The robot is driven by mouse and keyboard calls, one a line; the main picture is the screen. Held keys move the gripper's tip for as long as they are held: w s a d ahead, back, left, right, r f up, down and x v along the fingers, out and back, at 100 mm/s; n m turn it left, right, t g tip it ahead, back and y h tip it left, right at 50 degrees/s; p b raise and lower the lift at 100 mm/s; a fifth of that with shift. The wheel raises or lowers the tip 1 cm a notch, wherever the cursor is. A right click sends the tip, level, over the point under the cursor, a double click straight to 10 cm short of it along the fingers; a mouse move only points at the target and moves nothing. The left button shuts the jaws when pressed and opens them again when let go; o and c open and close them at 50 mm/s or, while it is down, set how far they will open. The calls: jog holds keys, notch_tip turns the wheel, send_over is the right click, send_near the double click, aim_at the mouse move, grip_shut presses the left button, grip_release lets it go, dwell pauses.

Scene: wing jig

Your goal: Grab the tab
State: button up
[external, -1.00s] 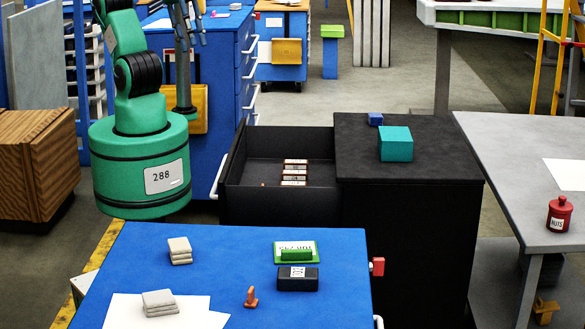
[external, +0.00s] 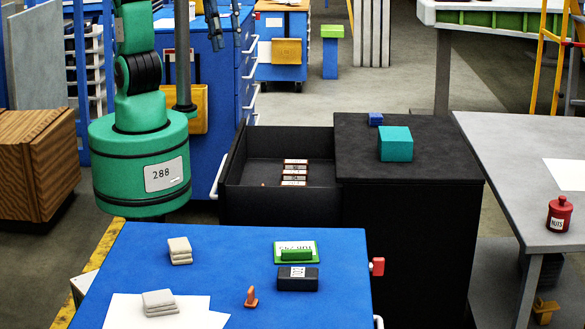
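A small orange upright tab-like piece (external: 251,297) stands on the blue table top at the front. A red tab-like block (external: 377,266) sticks out from the table's right side. I cannot tell which of these is the tab. My gripper (external: 227,28) hangs at the top edge of the picture, over the blue cabinet in the background, far from both pieces. Its dark fingers look apart, with nothing visible between them. Its upper part is cut off by the frame.
The blue table (external: 225,245) also holds grey pads (external: 180,251), white paper (external: 190,318), a green labelled holder (external: 296,253) and a black labelled block (external: 297,278). Behind it, an open black drawer (external: 270,208) holds several small labelled items. A teal box (external: 395,144) sits on the black cabinet.

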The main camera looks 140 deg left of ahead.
jog(key=w+d+f+m+g, duration=0.1)
jog(key=w+d+f+m, duration=0.1)
jog(key=w+d+f, duration=0.55)
jog(key=w+d+f+m+p, duration=0.15)
jog(key=w+f, duration=0.25)
jog(key=w, duration=0.7)
jog(key=w+d+f+m+g+b, duration=0.1)
jog(key=w+d+f+m, duration=0.1)
jog(key=w+d+f, duration=0.5)
jog(key=w+d+f+m+g, duration=0.1)
jog(key=w+d+f, duration=0.3)
jog(key=w+f, duration=0.4)
jog(key=shift+w+f+h+p, duration=0.15)
jog(key=shift+f+h+p, duration=0.2)
jog(key=shift+f, duration=0.3)
jog(key=shift+f, duration=0.1)
jog(key=b, duration=0.1)
send_over(250, 288)
jog(key=shift+s+a+f, duration=0.15)
jog(key=shift+f, duration=1.95)
jog(key=shift+s+a+f, duration=0.1)
jog(key=shift+f, duration=1.95)
jog(key=shift+f, duration=0.1)
jog(key=shift+w+d+f+b, duration=0.15)
jog(key=shift+f+b, duration=0.25)
jog(key=shift+f, duration=0.85)
jog(key=shift+d+f+b, duration=0.15)
jog(key=shift+f+b, duration=0.25)
jog(key=shift+f, duration=0.8)
